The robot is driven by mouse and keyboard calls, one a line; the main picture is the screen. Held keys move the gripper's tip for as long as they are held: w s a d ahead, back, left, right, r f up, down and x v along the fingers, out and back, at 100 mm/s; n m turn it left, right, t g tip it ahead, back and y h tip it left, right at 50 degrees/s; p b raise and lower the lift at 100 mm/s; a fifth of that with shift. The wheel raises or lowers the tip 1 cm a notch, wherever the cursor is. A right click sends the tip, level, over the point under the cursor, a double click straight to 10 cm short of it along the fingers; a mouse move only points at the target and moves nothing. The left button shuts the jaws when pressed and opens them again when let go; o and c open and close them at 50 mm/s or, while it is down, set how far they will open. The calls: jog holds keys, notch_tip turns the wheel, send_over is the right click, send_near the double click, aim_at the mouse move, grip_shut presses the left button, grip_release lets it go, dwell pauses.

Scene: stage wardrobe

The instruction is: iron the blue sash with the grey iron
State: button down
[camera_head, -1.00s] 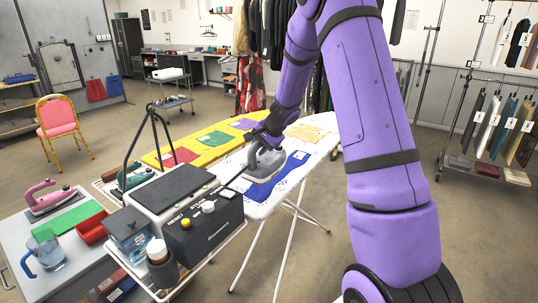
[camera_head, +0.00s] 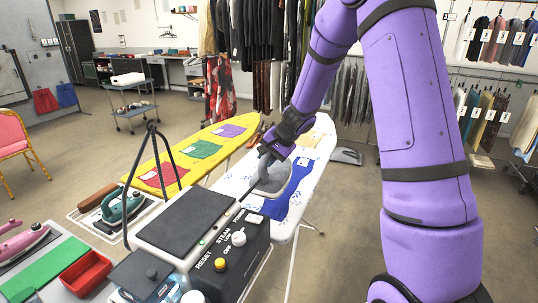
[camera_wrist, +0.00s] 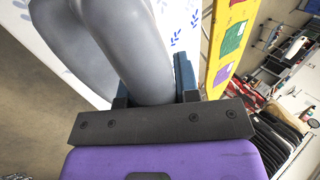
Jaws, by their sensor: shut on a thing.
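My gripper (camera_head: 272,158) is shut on the handle of the grey iron (camera_head: 271,182), over the white ironing board (camera_head: 314,160) with blue leaf prints. The blue sash (camera_head: 295,186) lies lengthwise on this board. The iron overlaps the sash's left side in the head view and hides part of it. I cannot tell whether its soleplate touches the cloth. In the wrist view, the iron's grey handle (camera_wrist: 135,45) sits between the dark fingers of my gripper (camera_wrist: 152,92). The sash cannot be made out there.
A yellow board (camera_head: 213,132) with red, green and purple cloths stands to the left. A steam station (camera_head: 190,222) with buttons stands in front. A teal iron (camera_head: 122,206) and red tray (camera_head: 88,272) are at lower left.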

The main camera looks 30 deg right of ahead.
jog(key=shift+f, duration=2.65)
jog(key=shift+w+r, duration=0.1)
